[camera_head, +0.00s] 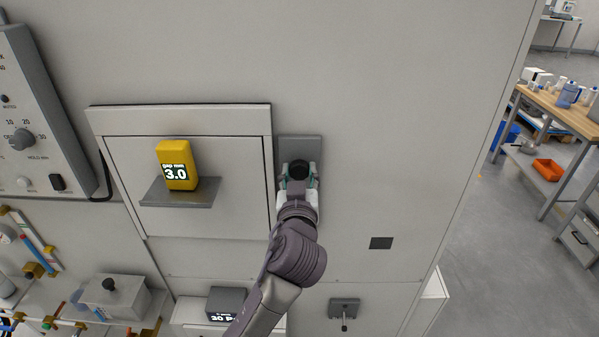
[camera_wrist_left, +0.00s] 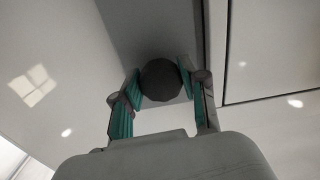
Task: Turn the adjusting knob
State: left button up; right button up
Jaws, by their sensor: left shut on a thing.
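The adjusting knob (camera_head: 298,169) is a dark round knob on a grey plate (camera_head: 312,148) on the pale cabinet front, just right of the framed panel. My left gripper (camera_head: 299,182) is at the knob, with its teal-padded fingers on either side of it. In the left wrist view the dark knob (camera_wrist_left: 160,80) sits between the two fingers (camera_wrist_left: 158,92), and the gripper is shut on it. The gripper covers the lower part of the plate in the head view. My right gripper is not in view.
A yellow gauge reading 3.0 (camera_head: 176,165) stands on a small grey shelf (camera_head: 180,193) to the left. A grey display box (camera_head: 226,302) is below. A T-handle (camera_head: 344,312) sticks out at lower right. A wooden bench (camera_head: 567,110) stands far right.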

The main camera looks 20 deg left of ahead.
pick_arm(q)
jog(key=shift+m, duration=0.3)
jog(key=o, duration=1.1)
jog(key=shift+o, duration=0.2)
jog(key=shift+s, duration=0.15)
jog(key=v, duration=1.1)
jog(key=shift+s, duration=0.35)
jog(key=shift+d, duration=0.15)
